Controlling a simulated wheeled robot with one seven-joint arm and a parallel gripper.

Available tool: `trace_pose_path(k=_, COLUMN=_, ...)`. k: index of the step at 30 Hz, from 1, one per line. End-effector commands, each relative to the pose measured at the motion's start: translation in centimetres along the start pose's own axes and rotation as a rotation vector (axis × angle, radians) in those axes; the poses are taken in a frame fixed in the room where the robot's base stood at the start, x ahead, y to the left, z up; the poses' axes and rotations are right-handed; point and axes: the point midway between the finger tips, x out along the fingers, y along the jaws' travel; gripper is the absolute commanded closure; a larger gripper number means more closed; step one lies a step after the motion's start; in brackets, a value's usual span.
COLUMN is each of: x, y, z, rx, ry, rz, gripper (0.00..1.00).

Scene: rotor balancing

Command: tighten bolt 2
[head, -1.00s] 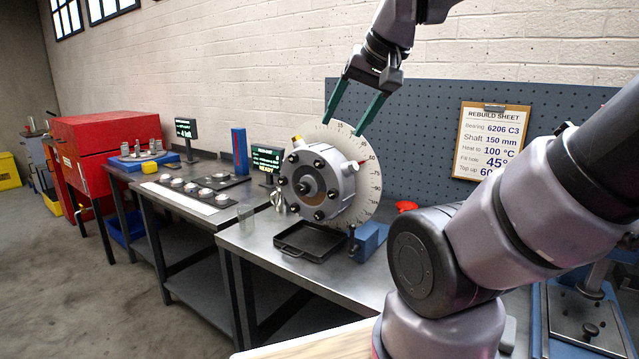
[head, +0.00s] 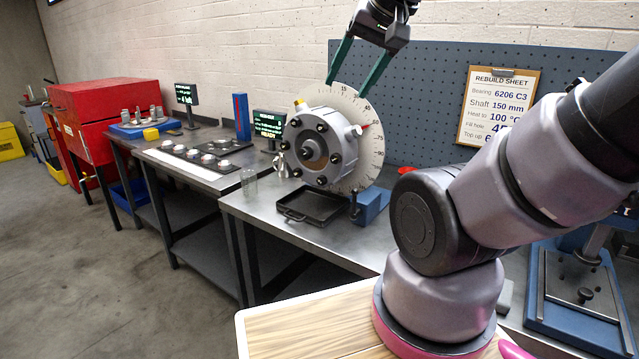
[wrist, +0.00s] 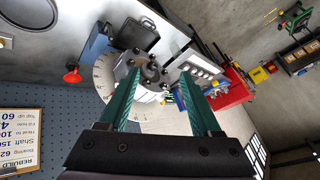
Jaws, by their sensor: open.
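A grey round housing (head: 318,128) with several black bolts around its face stands upright in front of a white graduated dial (head: 372,150). Both also show in the wrist view, the housing (wrist: 140,62) between my fingers and the dial (wrist: 100,75) behind it. I see no numbers on the bolts, so I cannot tell which is bolt 2. My gripper (head: 345,88) is open, its green fingers pointing down at the dial's upper edge. In the wrist view my gripper (wrist: 160,73) has nothing between its fingertips; the housing lies beyond them.
A black tray (head: 310,206) and a blue block (head: 371,206) sit below the housing on the bench. A glass (head: 249,184) stands at the bench's left edge. A pegboard (head: 430,95) with a rebuild sheet (head: 494,108) is behind. A blue press base (head: 575,300) is at right.

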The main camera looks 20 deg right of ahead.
Motion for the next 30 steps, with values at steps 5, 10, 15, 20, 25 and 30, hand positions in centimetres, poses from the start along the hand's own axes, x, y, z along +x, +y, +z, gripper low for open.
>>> trace_pose_path(k=5, x=0.7, y=0.1, z=-0.1, rx=-0.046, ry=-0.029, rz=0.015, gripper=0.35)
trace_pose_path(k=10, x=4.0, y=1.2, z=-0.2, rx=-0.305, ry=-0.179, rz=0.094, gripper=0.35)
trace_pose_path(k=15, x=8.9, y=2.8, z=-0.2, rx=-0.706, ry=-0.405, rz=0.184, gripper=0.35)
trace_pose_path(k=20, x=13.4, y=4.2, z=-0.1, rx=-1.098, ry=-0.635, rz=0.244, gripper=0.35)
trace_pose_path(k=25, x=18.1, y=5.5, z=0.0, rx=-1.515, ry=-0.902, rz=0.285, gripper=0.35)
trace_pose_path(k=30, x=22.6, y=6.4, z=0.0, rx=-1.927, ry=-1.203, rz=0.308, gripper=0.35)
